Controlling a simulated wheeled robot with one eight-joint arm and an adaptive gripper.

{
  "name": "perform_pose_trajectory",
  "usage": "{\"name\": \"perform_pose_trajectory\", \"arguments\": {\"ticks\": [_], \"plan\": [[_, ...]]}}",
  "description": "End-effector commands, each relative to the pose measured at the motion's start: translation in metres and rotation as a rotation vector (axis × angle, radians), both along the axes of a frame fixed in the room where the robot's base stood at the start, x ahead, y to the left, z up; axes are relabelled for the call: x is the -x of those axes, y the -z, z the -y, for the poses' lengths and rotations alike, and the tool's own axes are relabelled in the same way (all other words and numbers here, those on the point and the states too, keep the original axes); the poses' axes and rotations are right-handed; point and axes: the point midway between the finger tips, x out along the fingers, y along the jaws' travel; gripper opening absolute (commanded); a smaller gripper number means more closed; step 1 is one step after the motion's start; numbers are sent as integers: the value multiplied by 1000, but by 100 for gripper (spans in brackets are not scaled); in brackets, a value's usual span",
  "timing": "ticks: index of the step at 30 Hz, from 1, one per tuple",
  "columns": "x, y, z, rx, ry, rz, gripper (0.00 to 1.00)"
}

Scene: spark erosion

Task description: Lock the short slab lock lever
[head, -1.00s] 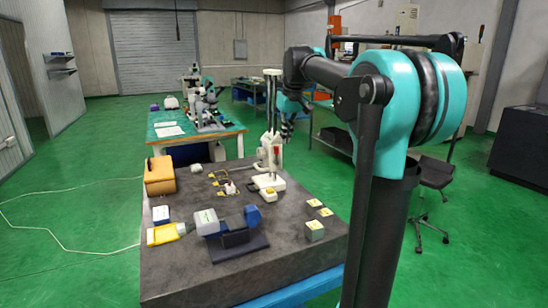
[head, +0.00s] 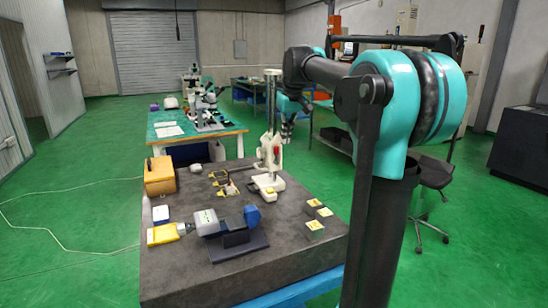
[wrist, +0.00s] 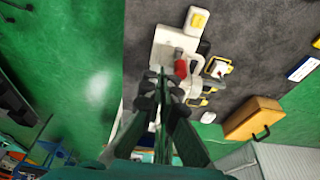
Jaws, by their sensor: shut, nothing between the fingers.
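A white height stand (head: 272,120) with an upright column stands near the far right edge of the dark slab table (head: 190,282). Its white base (wrist: 172,42) and a small red part (wrist: 181,68) show in the wrist view. I cannot tell which small part is the short slab lock lever. My gripper (head: 287,138) hangs fingers down, just right of the stand's column in the head view. In the wrist view my gripper (wrist: 160,92) has its fingers together and empty, and they partly cover the stand. Contact with the stand cannot be made out.
An orange case (head: 160,176) stands at the slab's far left. A grey and blue instrument (head: 208,222) on a dark plate lies in the middle. Small yellow-topped blocks (head: 314,225) lie near the right edge. Behind is a green-topped bench (head: 215,136) with microscopes.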

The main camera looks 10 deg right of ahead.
Motion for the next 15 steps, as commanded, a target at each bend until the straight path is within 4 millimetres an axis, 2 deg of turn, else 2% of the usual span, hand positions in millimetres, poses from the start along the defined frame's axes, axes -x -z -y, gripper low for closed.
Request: {"name": "perform_pose_trajectory", "arguments": {"ticks": [15], "plan": [[0,3,0,0,0,0,0]]}}
